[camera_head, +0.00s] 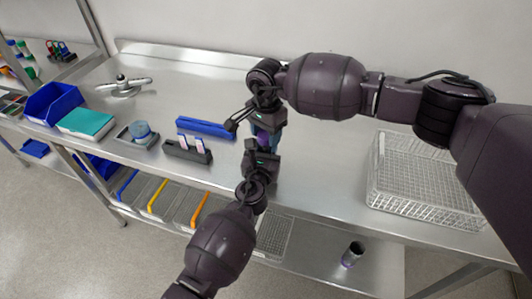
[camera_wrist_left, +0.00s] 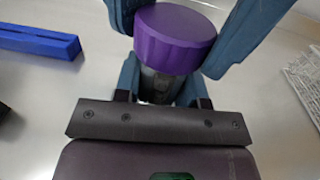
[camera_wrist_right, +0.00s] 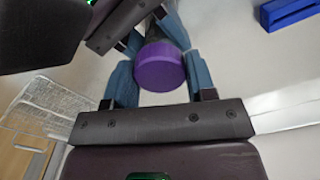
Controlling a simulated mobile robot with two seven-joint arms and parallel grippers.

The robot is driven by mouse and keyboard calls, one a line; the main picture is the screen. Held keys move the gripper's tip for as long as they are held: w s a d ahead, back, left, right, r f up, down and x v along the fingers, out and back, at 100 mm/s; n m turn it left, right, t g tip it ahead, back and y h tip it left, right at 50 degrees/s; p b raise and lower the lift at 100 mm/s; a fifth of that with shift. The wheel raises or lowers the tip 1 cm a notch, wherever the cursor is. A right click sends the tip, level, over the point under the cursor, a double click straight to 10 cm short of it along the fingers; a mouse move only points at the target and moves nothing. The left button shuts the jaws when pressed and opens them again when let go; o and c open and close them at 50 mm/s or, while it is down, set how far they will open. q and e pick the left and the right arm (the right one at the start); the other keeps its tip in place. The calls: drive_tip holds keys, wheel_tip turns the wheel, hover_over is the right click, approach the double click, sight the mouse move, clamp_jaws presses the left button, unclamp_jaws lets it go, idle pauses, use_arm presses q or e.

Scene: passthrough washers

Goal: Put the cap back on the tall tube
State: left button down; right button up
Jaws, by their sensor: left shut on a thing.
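The tube (camera_wrist_left: 160,84) is a dull grey cylinder, and my left gripper (camera_wrist_left: 160,85) is shut on it. The purple cap (camera_wrist_left: 175,40) is at the tube's end; I cannot tell whether it is fully seated. My right gripper (camera_wrist_right: 160,72) has its teal fingers on either side of the cap (camera_wrist_right: 160,68), very close to it, and looks open. In the head view my left gripper (camera_head: 262,150) and right gripper (camera_head: 264,125) face each other over the bench, hiding most of the tube and cap.
A blue rack (camera_head: 207,127) and a dark rack (camera_head: 187,151) with white and purple pieces stand left of my grippers. A wire basket (camera_head: 425,190) stands at the right. A dark cylinder (camera_head: 352,255) is on the lower shelf. The bench behind is mostly clear.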

drive_tip(key=c, duration=0.3)
drive_tip(key=m, duration=0.6)
drive_tip(key=shift+c, duration=0.3)
drive_tip(key=m, duration=0.8)
drive_tip(key=shift+m, duration=0.4)
drive_tip(key=o, duration=1)
drive_tip(key=shift+r, duration=2.2)
